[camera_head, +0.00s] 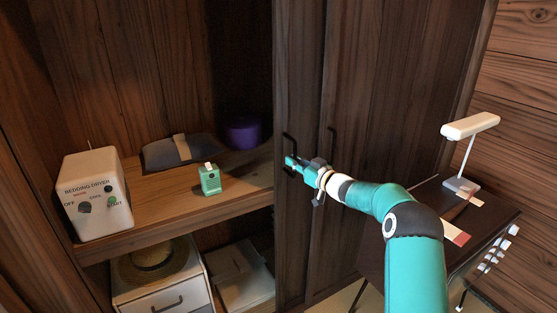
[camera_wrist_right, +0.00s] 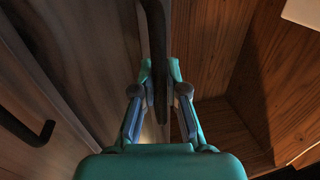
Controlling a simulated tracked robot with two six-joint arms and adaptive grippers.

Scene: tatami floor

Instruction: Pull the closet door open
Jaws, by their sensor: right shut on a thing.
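The closet's dark wooden door (camera_head: 298,80) stands at the middle of the head view, with the closet's left side open beside it. A black bar handle (camera_head: 287,140) sits near its left edge. My right gripper (camera_head: 291,163) is at this handle, its fingers closed around the bar. In the right wrist view the handle (camera_wrist_right: 157,50) runs down between the two fingers of the gripper (camera_wrist_right: 160,75). A second dark handle (camera_head: 331,142) is on the panel to the right; it also shows in the wrist view (camera_wrist_right: 30,132). My left gripper is out of view.
A shelf (camera_head: 180,212) holds a white bedding dryer (camera_head: 93,195), a green box (camera_head: 210,180), a dark cushion (camera_head: 165,153) and a purple round thing (camera_head: 243,132). Below are a straw hat (camera_head: 150,264) and white drawer (camera_head: 165,295). A dark desk (camera_head: 405,235) with a lamp (camera_head: 470,127) stands right.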

